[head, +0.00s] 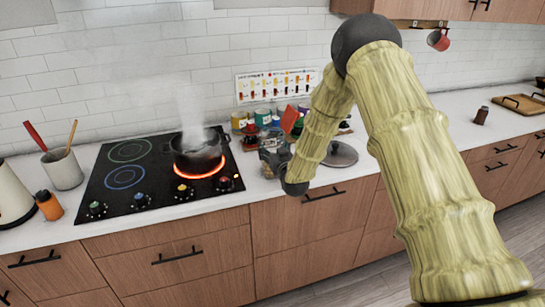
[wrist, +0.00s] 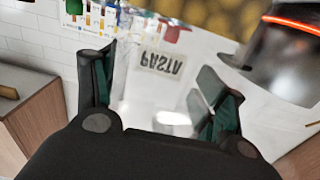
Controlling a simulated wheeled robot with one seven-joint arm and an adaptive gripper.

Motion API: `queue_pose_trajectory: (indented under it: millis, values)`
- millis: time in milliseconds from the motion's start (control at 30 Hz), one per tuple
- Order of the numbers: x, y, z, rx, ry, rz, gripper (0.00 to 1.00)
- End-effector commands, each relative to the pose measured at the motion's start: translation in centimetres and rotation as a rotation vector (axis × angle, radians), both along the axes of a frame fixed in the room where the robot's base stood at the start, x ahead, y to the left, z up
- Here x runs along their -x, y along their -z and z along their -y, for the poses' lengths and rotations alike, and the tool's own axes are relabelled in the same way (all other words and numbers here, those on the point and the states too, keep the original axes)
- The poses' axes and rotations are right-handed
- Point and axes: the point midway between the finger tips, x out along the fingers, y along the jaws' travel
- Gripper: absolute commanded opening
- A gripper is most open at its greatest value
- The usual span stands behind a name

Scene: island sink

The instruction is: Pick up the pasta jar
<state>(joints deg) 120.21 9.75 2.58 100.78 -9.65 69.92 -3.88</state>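The pasta jar (wrist: 160,62) is clear glass with a PASTA label that looks upside down in the wrist view. It stands on the white counter, between the two spread fingers of my gripper (wrist: 153,80). The fingers look open, one on each side of the jar; whether either touches the glass I cannot tell. In the head view the jar (head: 269,138) is right of the stove, and my gripper (head: 273,160) is low in front of it, partly hidden by my arm.
A steaming dark pot (head: 198,152) sits on a glowing burner of the black stove (head: 130,178), close to the jar. Several colourful jars (head: 263,117) stand behind, against the tiled wall. A lid (head: 341,154) lies on the counter to the right.

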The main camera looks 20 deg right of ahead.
Motion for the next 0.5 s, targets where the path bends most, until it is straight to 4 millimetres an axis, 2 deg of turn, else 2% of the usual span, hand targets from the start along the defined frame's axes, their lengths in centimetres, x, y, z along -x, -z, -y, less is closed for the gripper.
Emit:
queue_pose_trajectory:
  millis: [33, 133, 167, 500]
  values:
    - [0.01, 0.00, 0.02, 0.000, 0.000, 0.000, 0.47]
    - [0.01, 0.00, 0.03, 0.000, 0.000, 0.000, 0.29]
    - [-0.04, -0.15, 0.02, 0.000, 0.000, 0.002, 0.27]
    - [-0.06, -0.44, 0.03, 0.000, 0.000, 0.003, 0.27]
